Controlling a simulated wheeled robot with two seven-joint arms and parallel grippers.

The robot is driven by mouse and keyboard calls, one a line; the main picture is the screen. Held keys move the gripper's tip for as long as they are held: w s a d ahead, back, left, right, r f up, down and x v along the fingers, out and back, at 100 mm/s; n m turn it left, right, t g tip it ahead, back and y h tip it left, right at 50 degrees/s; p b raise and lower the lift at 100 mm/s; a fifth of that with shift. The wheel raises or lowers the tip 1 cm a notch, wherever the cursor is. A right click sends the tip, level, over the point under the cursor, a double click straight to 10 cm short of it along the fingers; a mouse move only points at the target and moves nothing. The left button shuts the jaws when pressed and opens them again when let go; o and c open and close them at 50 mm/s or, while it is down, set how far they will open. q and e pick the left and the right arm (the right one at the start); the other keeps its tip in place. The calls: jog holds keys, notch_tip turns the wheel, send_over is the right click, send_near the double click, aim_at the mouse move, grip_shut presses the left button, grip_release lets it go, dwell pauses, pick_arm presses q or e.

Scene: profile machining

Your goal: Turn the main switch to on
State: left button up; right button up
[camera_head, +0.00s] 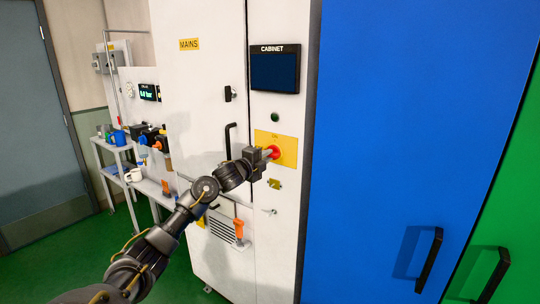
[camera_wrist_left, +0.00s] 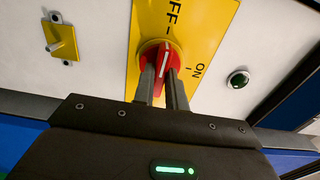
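The main switch (camera_head: 274,152) is a red rotary knob on a yellow plate (camera_head: 290,148) on the white cabinet door. In the left wrist view the red knob (camera_wrist_left: 160,57) has a white line on its raised grip, and the yellow plate (camera_wrist_left: 205,25) reads OFF and ON. The line points roughly toward the OFF side of the plate. My left gripper (camera_head: 266,154) is at the knob; in the wrist view its two fingers (camera_wrist_left: 162,78) stand on either side of the raised grip and appear closed on it. My right gripper is not in view.
A dark CABINET screen (camera_head: 275,71) and a green button (camera_head: 275,117) are above the switch. A yellow latch (camera_head: 274,184) is just below it. A black door handle (camera_head: 228,141) stands to the left. A blue cabinet (camera_head: 400,130) is on the right.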

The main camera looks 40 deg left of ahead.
pick_arm(q)
grip_shut()
jog(key=m+b, duration=0.3)
jog(key=m, duration=0.1)
jog(key=shift+m, duration=0.3)
jog(key=shift+f, duration=0.1)
